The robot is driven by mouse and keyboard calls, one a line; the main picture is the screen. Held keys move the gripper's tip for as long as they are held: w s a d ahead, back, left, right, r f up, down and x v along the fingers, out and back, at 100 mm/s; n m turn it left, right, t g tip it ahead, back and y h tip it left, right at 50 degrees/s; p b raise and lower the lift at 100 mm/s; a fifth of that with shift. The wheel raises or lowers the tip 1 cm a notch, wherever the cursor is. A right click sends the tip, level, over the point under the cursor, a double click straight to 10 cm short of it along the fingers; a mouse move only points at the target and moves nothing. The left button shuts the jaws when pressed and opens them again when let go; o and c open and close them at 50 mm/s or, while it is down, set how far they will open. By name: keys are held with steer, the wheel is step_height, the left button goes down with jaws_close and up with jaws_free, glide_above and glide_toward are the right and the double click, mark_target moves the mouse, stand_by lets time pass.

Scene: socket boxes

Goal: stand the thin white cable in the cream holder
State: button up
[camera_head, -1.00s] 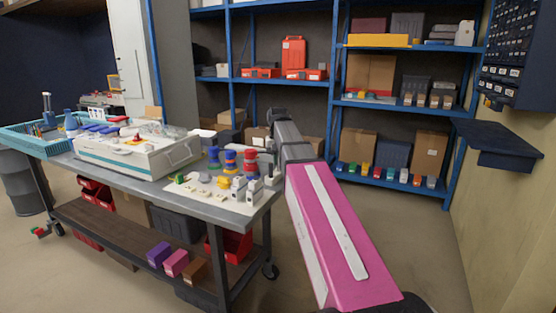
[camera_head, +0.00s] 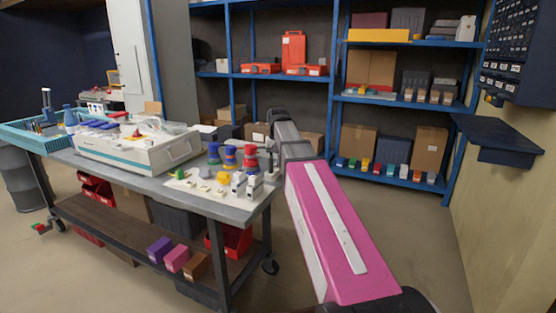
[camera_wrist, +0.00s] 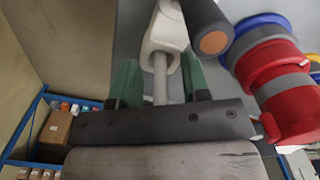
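My gripper (camera_wrist: 160,84) shows green fingers in the wrist view. A white plug-like body (camera_wrist: 164,36) with a thin pale stem (camera_wrist: 160,82) lies between the fingers, apparently the thin white cable. The fingers look close against the body, and the stem runs back between them without touching. In the head view my arm covers most of the gripper, near the table's right end. Small upright white boxes (camera_head: 239,184) and low cream pieces (camera_head: 204,187) stand on a pale board there. I cannot tell which of them is the cream holder.
Blue and red reels (camera_head: 249,158) stand beside my gripper and show close on the right in the wrist view (camera_wrist: 278,85). A dark cylinder with an orange end (camera_wrist: 212,42) is near the fingertips. A white case (camera_head: 130,150) fills the table's middle.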

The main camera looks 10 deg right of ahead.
steer(key=shift+r, duration=0.1)
step_height(320, 180, up, 18)
steer(key=shift+f, duration=0.2)
stand_by(0.9)
